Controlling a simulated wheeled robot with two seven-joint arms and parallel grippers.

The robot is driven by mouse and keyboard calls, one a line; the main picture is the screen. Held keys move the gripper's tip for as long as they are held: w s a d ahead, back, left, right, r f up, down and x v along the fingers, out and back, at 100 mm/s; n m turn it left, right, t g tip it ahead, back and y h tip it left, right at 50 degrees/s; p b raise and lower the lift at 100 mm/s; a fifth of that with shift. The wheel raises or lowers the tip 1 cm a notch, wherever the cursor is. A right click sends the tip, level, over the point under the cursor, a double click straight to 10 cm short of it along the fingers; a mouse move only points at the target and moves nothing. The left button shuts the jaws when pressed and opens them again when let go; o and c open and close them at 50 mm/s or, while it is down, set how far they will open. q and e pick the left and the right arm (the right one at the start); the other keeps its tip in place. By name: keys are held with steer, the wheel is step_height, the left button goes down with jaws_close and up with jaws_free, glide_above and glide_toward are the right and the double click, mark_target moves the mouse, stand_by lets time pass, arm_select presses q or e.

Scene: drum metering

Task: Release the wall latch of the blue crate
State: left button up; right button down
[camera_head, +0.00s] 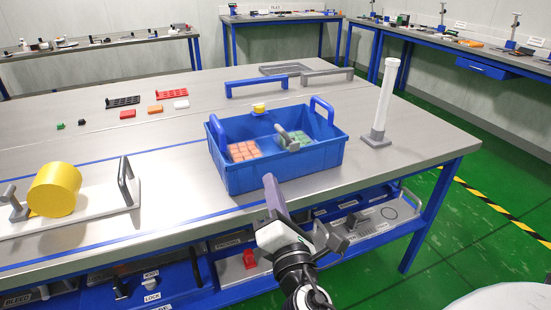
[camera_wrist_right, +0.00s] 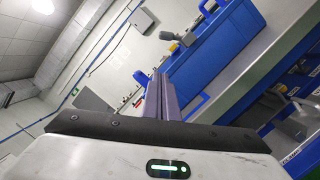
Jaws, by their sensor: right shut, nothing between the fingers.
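The blue crate (camera_head: 240,176) stands near the front edge of the metal table in the head view, with a raised handle at each end. A small yellow piece (camera_head: 259,107) sits at its far wall, and a grey and green lever-like part (camera_head: 290,139) shows inside at the right. I cannot tell which is the wall latch. My right gripper (camera_head: 271,182) is shut and empty, in front of the crate's near wall, apparently apart from it. Its closed fingers (camera_wrist_right: 160,92) also show in the right wrist view, with the crate (camera_wrist_right: 222,48) beyond. My left gripper is out of view.
Orange blocks (camera_head: 243,151) lie in the crate's left part. A white post on a grey base (camera_head: 376,138) stands to the right. A yellow drum (camera_head: 54,190) on a white board is at the left. A blue handle bar (camera_head: 256,86) stands behind the crate.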

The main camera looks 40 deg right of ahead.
mark_target(285, 136)
arm_select(q)
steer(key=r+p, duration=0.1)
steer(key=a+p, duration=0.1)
steer(key=p, duration=0.1)
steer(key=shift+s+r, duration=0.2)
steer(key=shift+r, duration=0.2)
arm_select(e)
steer(key=w+d+r, duration=0.3)
steer(key=w+d, duration=0.4)
steer(key=w, duration=0.1)
steer(key=shift+r, duration=0.3)
